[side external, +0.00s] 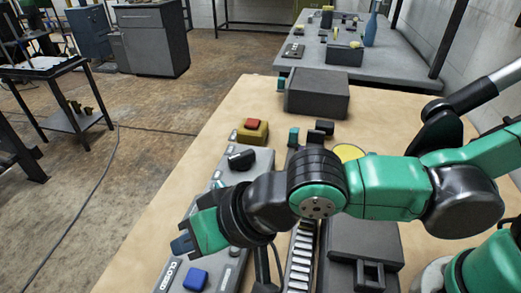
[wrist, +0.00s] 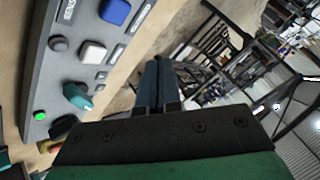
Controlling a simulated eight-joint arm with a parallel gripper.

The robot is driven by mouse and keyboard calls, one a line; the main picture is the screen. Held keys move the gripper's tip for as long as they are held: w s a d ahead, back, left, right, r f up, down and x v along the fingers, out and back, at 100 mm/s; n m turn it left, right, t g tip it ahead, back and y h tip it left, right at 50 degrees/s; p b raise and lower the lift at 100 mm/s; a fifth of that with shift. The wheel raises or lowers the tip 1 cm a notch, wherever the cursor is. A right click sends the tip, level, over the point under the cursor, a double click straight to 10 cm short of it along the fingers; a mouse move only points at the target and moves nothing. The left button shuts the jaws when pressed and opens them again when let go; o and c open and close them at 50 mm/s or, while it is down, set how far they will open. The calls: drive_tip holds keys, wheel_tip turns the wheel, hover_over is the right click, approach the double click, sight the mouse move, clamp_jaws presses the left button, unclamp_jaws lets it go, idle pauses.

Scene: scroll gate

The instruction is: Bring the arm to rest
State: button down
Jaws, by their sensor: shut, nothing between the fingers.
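My gripper (side external: 182,244) is at the lower left in the side external view, over the left edge of the grey control panel (side external: 262,160). It points left and down. In the wrist view its dark blue fingers (wrist: 159,78) are together with nothing between them. The panel also shows in the wrist view (wrist: 60,75), to the left of the fingers and apart from them. A blue button (side external: 196,279) sits near a "CLOSED" label, and a lit green lamp (wrist: 40,115) shows at the panel's end. My arm covers part of the panel.
A red button on a yellow box (side external: 252,130) stands beyond the panel. A ridged white strip (side external: 301,258) and a dark grey box (side external: 362,243) lie under my arm. A large dark box (side external: 317,92) stands at the table's far end. Open floor lies left of the table.

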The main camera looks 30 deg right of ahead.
drive_tip(key=w+d+r+m+t+h, duration=0.1)
drive_tip(key=d+h, duration=0.6)
drive_tip(key=d, duration=2.2)
drive_tip(key=shift+w+r, duration=0.3)
drive_tip(key=shift+w, duration=0.45)
drive_tip(key=shift+a, duration=0.1)
